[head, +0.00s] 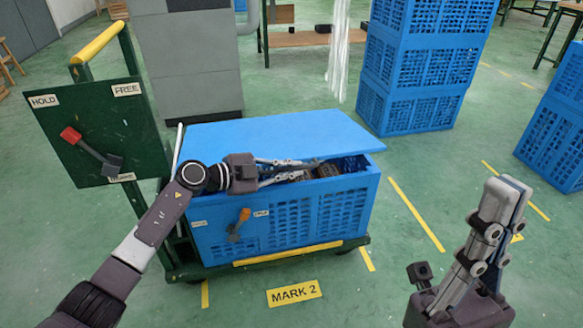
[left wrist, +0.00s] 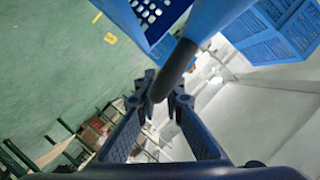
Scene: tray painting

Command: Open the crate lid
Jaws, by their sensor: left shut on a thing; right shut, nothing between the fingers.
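The blue crate (head: 280,212) stands on a green cart in the head view. Its flat blue lid (head: 270,135) is partly raised, leaving a gap along the front and right through which dark contents (head: 325,170) show. My left gripper (head: 312,164) reaches across the crate's front at the lid's near edge. In the left wrist view, my left gripper (left wrist: 165,92) is shut on a dark rounded bar, the lid handle (left wrist: 174,72), beside blue panels. The handle is mostly hidden in the head view. My right gripper (head: 510,190) is shut and empty, apart from the crate.
An orange-tipped lever (head: 240,224) is on the crate front. The cart's green panel (head: 95,130) carries a red lever (head: 88,144) and yellow push bar (head: 97,42). Blue crates (head: 415,75) are stacked behind right, another (head: 556,130) farther right. Floor before the right gripper is clear.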

